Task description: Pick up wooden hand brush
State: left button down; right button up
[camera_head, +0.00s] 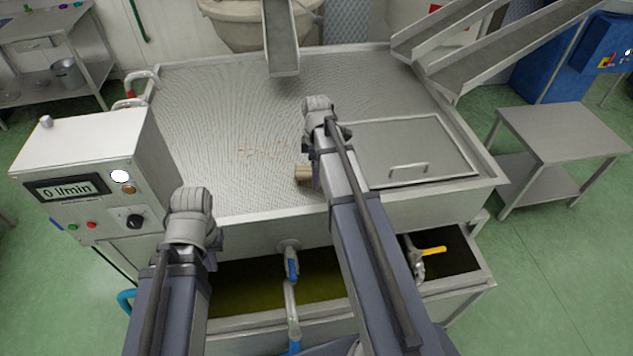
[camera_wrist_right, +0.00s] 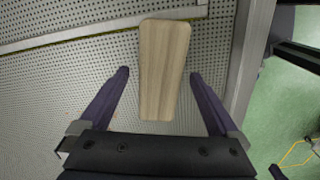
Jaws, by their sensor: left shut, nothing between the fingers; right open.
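The wooden hand brush (camera_head: 302,174) lies on the perforated deck of the metal washing tank, partly hidden behind my right arm. In the right wrist view its flat, pale wooden back (camera_wrist_right: 164,75) shows, and no bristles are visible. My right gripper (camera_wrist_right: 160,73) is open, with one dark finger on each side of the brush and a gap on both sides. In the head view the right fingers are mostly hidden by the arm. My left gripper (camera_head: 191,210) is shut and empty, in front of the tank's near edge; its fingertips cannot be made out.
The tank's perforated deck (camera_head: 205,110) is mostly clear, with small reddish-brown bits near its middle. A lid with a handle (camera_head: 408,170) is right of the brush. A control box (camera_head: 90,170) stands at the left. Metal chutes (camera_head: 281,40) reach over the back. A steel table (camera_head: 565,130) stands right.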

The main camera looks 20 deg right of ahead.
jog(key=shift+f, duration=0.5)
jog(key=shift+r, duration=0.15)
jog(key=shift+c, duration=0.2)
jog(key=c, duration=1.5)
